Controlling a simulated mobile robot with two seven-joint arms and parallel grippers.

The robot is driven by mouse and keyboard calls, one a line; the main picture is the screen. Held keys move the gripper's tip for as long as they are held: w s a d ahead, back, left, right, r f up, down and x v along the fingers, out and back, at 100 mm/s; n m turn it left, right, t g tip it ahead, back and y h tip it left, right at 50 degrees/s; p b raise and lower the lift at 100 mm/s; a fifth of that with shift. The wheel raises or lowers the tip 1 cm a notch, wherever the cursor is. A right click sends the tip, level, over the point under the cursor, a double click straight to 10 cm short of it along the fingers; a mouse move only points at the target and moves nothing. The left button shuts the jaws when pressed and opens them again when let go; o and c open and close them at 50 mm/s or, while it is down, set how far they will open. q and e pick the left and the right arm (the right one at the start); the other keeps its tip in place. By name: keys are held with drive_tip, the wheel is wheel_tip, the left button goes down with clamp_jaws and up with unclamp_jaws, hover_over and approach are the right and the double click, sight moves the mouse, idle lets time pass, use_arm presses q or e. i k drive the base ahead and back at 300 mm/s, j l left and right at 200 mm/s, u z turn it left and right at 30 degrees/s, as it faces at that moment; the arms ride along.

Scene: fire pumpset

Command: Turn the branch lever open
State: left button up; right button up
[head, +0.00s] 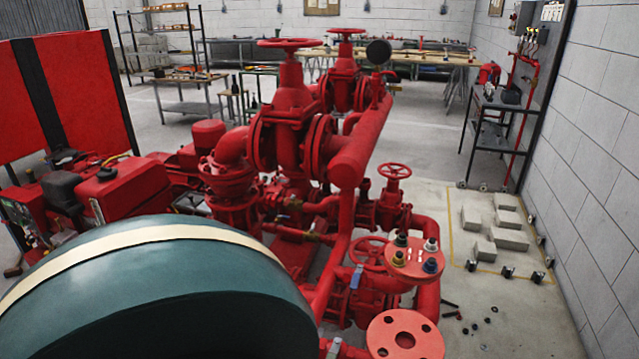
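A small blue lever handle (356,277) stands upright among the red pipes of the pumpset, right of the picture's middle and low down. A second small, pale grey-blue lever handle (334,347) shows at the bottom edge, partly cut off. I cannot tell from this view which of them is the branch lever. A brass-coloured fitting (312,237) sits on a thin pipe further left. Neither of my grippers is in view.
A large dark green dome with a cream band (150,290) fills the lower left and hides what is behind it. Red handwheels (394,171) and a flange with coloured caps (414,257) surround the pipes. Grey blocks (508,239) lie on the floor at right.

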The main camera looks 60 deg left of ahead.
sight(355, 280)
drive_tip(key=i+l+u, duration=0.1)
drive_tip(key=u, duration=0.4)
drive_tip(key=i+l+u, duration=0.2)
drive_tip(key=u, duration=0.25)
drive_tip(key=i+l+u, duration=0.1)
drive_tip(key=u, duration=0.4)
drive_tip(key=l, duration=0.1)
